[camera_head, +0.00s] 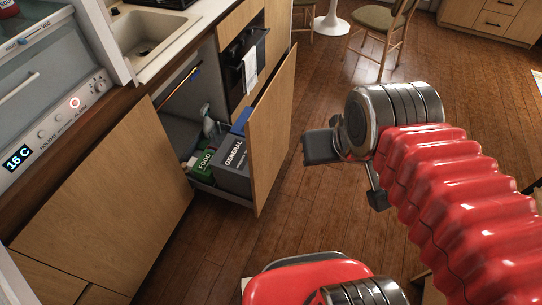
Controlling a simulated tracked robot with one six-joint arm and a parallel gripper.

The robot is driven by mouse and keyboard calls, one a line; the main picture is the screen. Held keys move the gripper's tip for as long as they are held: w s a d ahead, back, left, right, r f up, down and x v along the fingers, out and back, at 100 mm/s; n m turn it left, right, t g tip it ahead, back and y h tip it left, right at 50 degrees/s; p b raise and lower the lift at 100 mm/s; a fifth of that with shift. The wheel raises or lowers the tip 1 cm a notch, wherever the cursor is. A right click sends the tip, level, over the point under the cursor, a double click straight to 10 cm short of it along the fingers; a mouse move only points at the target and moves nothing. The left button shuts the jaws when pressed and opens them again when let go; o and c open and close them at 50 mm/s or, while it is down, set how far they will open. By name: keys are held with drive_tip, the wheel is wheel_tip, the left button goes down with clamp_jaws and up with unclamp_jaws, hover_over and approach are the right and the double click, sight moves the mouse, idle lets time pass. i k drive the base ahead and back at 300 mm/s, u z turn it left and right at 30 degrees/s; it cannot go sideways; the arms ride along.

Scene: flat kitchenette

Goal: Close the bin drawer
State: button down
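The bin drawer stands pulled out from under the sink counter, with its tall wooden front panel (272,126) well clear of the cabinet. Inside it are a grey bin marked GENERAL (234,178), a green bin marked FOOD (203,168) and part of a blue bin (241,120). My gripper (348,174) is to the right of the panel's outer face, apart from it in the picture. Its two dark fingers look spread, with nothing visible between them. The panel's handle, if any, is not visible.
The sink (149,38) is above the open cabinet. An oven with a hanging towel (250,70) is beyond the drawer. Chairs (378,30) and a table base stand at the back. The wooden floor (310,225) right of the drawer is clear.

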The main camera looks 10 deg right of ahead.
sight(266, 130)
drive_tip(key=k, duration=0.6)
drive_tip(key=u, duration=0.6)
drive_tip(key=i, duration=1.5)
drive_tip(key=u, duration=0.15)
